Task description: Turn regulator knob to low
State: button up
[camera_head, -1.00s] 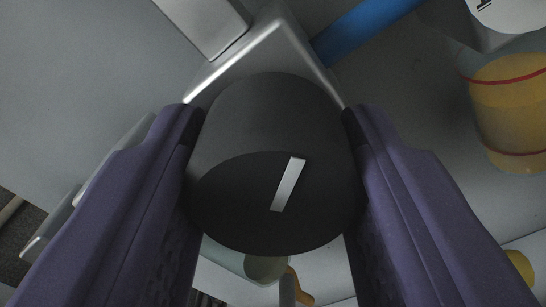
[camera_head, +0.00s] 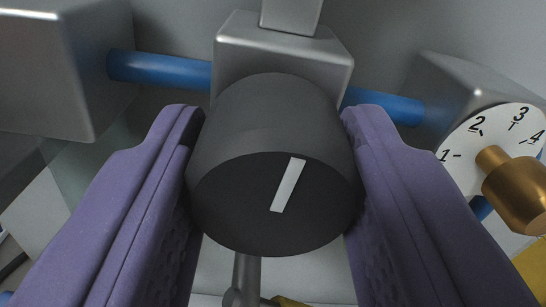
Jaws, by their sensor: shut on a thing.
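The regulator knob (camera_head: 245,210) is a dark grey cylinder with a white pointer line on its face, in the middle of the camera view. The line tilts slightly, its upper end to the right. My gripper (camera_head: 273,165) has its two purple fingers on the left and right sides of the knob and is shut on it. Behind the knob is a grey metal block (camera_head: 240,52), which it appears to sit against. The knob's flanks are partly hidden by the fingers.
Blue tubes (camera_head: 160,70) run to both sides of the block. A grey box (camera_head: 45,75) is at the left. At the right are a white numbered dial (camera_head: 458,172), a brass fitting (camera_head: 520,195) and another grey block (camera_head: 465,85). A grey stem (camera_head: 245,275) shows below.

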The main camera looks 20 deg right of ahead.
aim_at(271, 225)
jog(key=shift+s+f+n, duration=0.2)
jog(key=shift+f+n, duration=0.1)
jog(key=shift+n, duration=0.3)
jog(key=o, duration=0.8)
jog(key=shift+o, duration=1.2)
jog(key=shift+w+r, duration=0.1)
jog(key=p+v, duration=0.3)
jog(key=v, duration=0.3)
jog(key=shift+s+a+r, duration=0.1)
jog(key=shift+s+r, duration=0.1)
jog(key=shift+s+a+f, duration=0.15)
jog(key=shift+s, duration=0.5)
